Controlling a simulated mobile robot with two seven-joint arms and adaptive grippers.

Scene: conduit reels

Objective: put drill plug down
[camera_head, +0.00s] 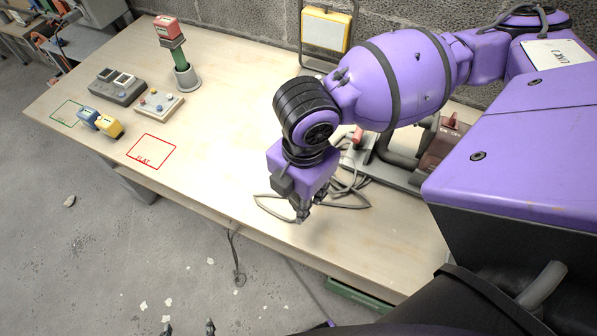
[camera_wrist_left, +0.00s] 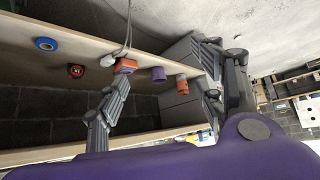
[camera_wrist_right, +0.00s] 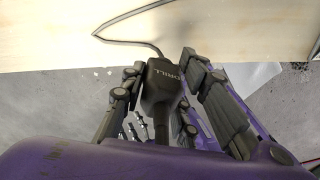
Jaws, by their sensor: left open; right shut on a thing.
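The drill plug (camera_wrist_right: 160,92) is a dark grey plug marked DRILL, in the middle of the right wrist view. My right gripper (camera_wrist_right: 162,72) is shut on it, one finger on each side. The plug's cable (camera_wrist_right: 130,40) runs from its far end over the table edge. In the head view my right gripper (camera_head: 301,213) is over the front part of the wooden table (camera_head: 225,150); the plug itself is hardly visible there. My left gripper (camera_wrist_left: 155,85) is open and empty in the left wrist view; its fingertips (camera_head: 189,328) show at the head view's bottom edge.
Grey cable (camera_head: 345,200) lies coiled under my right arm. A shelf (camera_wrist_left: 140,58) holds rolls and orange parts.

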